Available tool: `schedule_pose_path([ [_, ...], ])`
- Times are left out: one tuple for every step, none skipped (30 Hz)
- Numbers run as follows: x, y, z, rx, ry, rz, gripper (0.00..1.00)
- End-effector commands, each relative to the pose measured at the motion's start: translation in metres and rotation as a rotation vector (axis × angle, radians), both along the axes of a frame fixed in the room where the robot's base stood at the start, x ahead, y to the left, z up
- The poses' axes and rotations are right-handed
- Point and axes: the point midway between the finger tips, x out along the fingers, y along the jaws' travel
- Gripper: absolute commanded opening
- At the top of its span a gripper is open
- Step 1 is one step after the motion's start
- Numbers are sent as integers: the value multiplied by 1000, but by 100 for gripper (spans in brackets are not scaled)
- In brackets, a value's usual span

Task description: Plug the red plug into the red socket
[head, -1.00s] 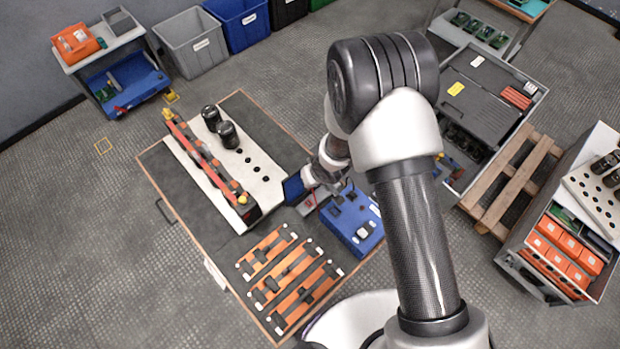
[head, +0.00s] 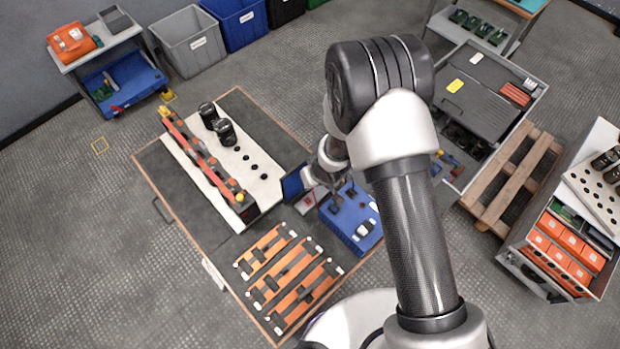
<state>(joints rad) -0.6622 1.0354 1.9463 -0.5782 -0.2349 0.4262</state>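My gripper (head: 338,189) is small and partly hidden by my own arm. It points down at the back edge of a blue tray (head: 338,236), and its fingers are too small to read. The tray holds several dark pieces, including one with a reddish tint (head: 361,205); I cannot tell whether it is the red plug. Left of the gripper stands a small unit with a dark blue panel (head: 292,186) and a red patch (head: 308,201). I cannot make out a red socket there for certain.
A workbench (head: 180,192) carries a white capacitor panel (head: 262,187) with two black cylinders and a red bar (head: 200,152). Orange holders (head: 290,277) lie in front. A wooden pallet (head: 508,180) and a cart (head: 575,232) stand right. Open floor lies left.

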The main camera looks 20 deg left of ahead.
Motion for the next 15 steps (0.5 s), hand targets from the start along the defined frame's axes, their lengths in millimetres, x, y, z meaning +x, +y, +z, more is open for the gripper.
schedule_pose_path([
  [0,0,-5,0,0,0,2],
  [0,0,-7,0,0,0,2],
  [0,0,-10,0,0,0,2],
  [0,0,-11,0,0,0,2],
  [0,0,-13,0,0,0,2],
  [0,0,-15,0,0,0,2],
  [0,0,-17,0,0,0,2],
  [0,0,-19,0,0,0,2],
  [0,0,-21,0,0,0,2],
  [0,0,-23,0,0,0,2],
  [0,0,-25,0,0,0,2],
  [0,0,-27,1,-1,0,2],
  [0,0,-29,1,-1,0,2],
  [0,0,-31,1,-1,0,2],
  [0,0,-33,1,-1,0,2],
])
